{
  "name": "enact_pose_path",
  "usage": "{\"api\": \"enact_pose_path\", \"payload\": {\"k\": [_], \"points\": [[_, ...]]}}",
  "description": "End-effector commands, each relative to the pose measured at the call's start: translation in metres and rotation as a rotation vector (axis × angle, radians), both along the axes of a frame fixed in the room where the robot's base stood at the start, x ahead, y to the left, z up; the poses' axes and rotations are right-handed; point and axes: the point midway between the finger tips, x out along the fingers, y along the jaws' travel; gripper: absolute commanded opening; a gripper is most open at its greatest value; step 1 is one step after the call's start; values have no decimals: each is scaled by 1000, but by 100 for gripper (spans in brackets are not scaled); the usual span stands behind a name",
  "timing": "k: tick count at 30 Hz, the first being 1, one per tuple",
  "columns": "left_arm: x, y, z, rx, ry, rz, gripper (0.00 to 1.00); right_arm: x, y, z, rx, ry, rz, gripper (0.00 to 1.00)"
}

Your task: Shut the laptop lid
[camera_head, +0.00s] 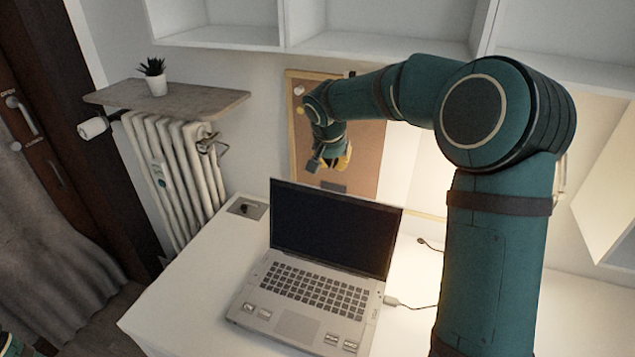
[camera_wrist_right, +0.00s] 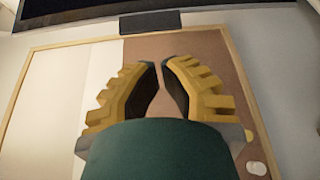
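The laptop (camera_head: 305,305) stands on the white desk with its lid (camera_head: 335,230) raised and the dark screen facing me. My right gripper (camera_head: 328,165) is up beyond the lid's top edge, in front of the cork board, apart from the laptop. In the right wrist view its yellow fingers (camera_wrist_right: 160,65) nearly meet at the tips, with nothing between them. A dark strip (camera_wrist_right: 80,14) at the top of that view looks like part of the laptop lid. My left gripper is out of view; only a bit of teal shows at the bottom left corner.
The cork board (camera_head: 365,165) hangs on the wall behind the laptop. A cable (camera_head: 410,303) is plugged into the laptop's right side. White shelves (camera_head: 380,30) run above. A radiator (camera_head: 175,170) and a wooden ledge with a plant (camera_head: 155,78) are at the left. The desk's left part (camera_head: 205,270) is clear.

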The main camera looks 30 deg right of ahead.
Motion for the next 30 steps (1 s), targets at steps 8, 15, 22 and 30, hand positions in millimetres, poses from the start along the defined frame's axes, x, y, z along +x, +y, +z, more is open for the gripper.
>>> {"api": "enact_pose_path", "payload": {"k": [8, 15, 22, 30], "points": [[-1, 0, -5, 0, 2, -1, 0, -1, -25, 18, -42, -20, -91, 0], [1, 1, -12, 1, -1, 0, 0, 10, -39, -22, -41, -17, -89, 0], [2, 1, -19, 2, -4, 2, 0, 23, -54, -62, -40, -18, -87, 0], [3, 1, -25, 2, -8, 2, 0, 5, -30, -56, -39, -22, -84, 0]]}}
